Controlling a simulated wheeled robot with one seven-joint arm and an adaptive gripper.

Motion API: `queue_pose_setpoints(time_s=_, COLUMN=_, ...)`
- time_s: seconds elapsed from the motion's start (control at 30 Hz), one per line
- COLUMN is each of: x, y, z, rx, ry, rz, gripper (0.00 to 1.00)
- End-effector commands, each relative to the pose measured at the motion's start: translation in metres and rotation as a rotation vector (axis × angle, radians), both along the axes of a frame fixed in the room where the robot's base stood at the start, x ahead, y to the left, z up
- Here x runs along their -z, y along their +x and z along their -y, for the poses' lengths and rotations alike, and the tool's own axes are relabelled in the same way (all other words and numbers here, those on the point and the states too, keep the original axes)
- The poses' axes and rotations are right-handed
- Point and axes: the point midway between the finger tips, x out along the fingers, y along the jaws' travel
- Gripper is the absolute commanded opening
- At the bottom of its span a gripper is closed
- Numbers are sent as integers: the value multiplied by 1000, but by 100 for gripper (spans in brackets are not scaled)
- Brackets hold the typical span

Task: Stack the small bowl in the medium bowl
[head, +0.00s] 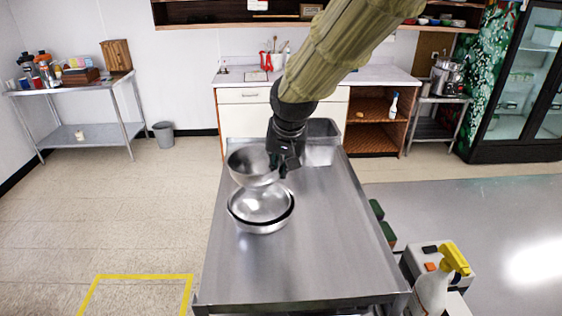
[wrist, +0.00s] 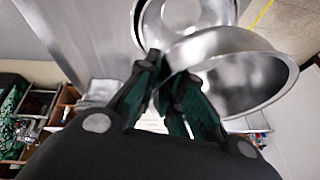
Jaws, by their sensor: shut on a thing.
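The small bowl (head: 250,160) is shiny steel and hangs above the other bowls in the head view, slightly tilted. My gripper (head: 279,165) is shut on its right rim. In the wrist view the small bowl (wrist: 248,72) fills the upper right, with its rim between my fingertips (wrist: 167,78). Below it on the steel table, the medium bowl (head: 262,204) stands upright; a second rim and a dark gap around it suggest it sits in a larger bowl. The lower bowls show partly behind the small bowl in the wrist view (wrist: 185,14). Contact between held and lower bowls cannot be told.
The steel table (head: 300,262) is clear in front and to the right of the bowls. A rectangular steel pan (head: 321,150) stands at its back. A spray bottle (head: 432,290) is beyond the table's right front edge.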

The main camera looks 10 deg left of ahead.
Motion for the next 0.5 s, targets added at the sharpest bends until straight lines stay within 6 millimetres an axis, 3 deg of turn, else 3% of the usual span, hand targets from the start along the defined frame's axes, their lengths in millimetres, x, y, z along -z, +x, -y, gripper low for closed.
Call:
queue_pose_setpoints(time_s=0.1, x=16, y=7, z=-1, rx=0, ry=2, rz=-7, gripper=0)
queue_pose_setpoints(time_s=0.5, x=46, y=7, z=-2, rx=-3, ry=2, rz=-6, gripper=0)
